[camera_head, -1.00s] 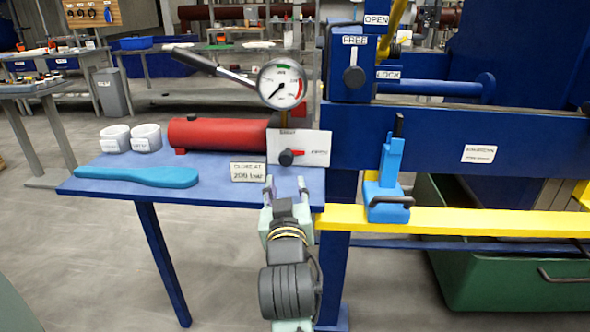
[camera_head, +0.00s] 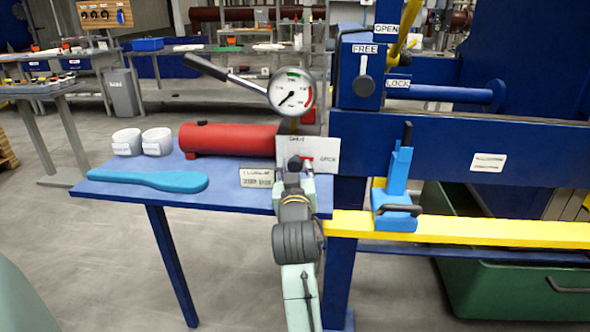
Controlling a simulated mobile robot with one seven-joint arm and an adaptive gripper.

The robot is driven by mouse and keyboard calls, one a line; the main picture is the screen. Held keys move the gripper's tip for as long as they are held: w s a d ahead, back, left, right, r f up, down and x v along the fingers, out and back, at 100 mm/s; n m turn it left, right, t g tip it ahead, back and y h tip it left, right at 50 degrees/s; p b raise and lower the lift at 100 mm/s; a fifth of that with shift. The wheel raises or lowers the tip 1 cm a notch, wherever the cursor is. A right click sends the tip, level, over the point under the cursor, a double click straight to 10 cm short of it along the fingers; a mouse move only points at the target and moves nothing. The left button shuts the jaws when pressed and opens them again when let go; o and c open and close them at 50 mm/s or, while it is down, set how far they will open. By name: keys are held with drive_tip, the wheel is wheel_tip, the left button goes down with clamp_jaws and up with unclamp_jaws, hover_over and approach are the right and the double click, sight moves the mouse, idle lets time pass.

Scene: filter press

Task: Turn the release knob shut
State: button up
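The release knob (camera_head: 294,163) is a small dark knob on a white labelled plate (camera_head: 325,156) at the right end of the red pump cylinder (camera_head: 230,139). A red pointer sits to its right on the plate. My gripper (camera_head: 294,176) is directly in front of the knob, its fingers pointing at it. The fingertips overlap the knob in the view, and I cannot tell whether they touch or grip it. The round pressure gauge (camera_head: 292,92) stands above the plate.
A blue table (camera_head: 130,190) carries two white cups (camera_head: 157,141), a blue paddle-like tool (camera_head: 150,181) and a small sign (camera_head: 257,178). The blue press frame (camera_head: 440,145) and a yellow rail (camera_head: 500,233) with a blue clamp (camera_head: 396,195) are close on the right.

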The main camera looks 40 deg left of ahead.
drive_tip(key=shift+c, duration=0.2)
drive_tip(key=c, duration=0.8)
drive_tip(key=shift+c, duration=0.2)
drive_tip(key=shift+n, duration=0.3)
drive_tip(key=shift+r+n+p, duration=0.2)
drive_tip(key=shift+n+p, duration=1)
drive_tip(key=shift+p, duration=0.05)
drive_tip(key=n+p, duration=0.1)
drive_tip(key=n, duration=0.1)
drive_tip(key=n+p, duration=0.2)
drive_tip(key=n, duration=0.1)
drive_tip(key=shift+g+h, duration=0.3)
drive_tip(key=shift+h, duration=0.1)
drive_tip(key=n+p, duration=0.1)
drive_tip(key=n, duration=0.3)
drive_tip(key=shift+s+a+h+p, duration=0.1)
drive_tip(key=shift+h+p, duration=0.3)
drive_tip(key=shift+a+f+n+h+p, duration=0.1)
drive_tip(key=shift+n+h+p, duration=0.45)
drive_tip(key=shift+n, duration=1.75)
drive_tip(key=shift+s, duration=0.1)
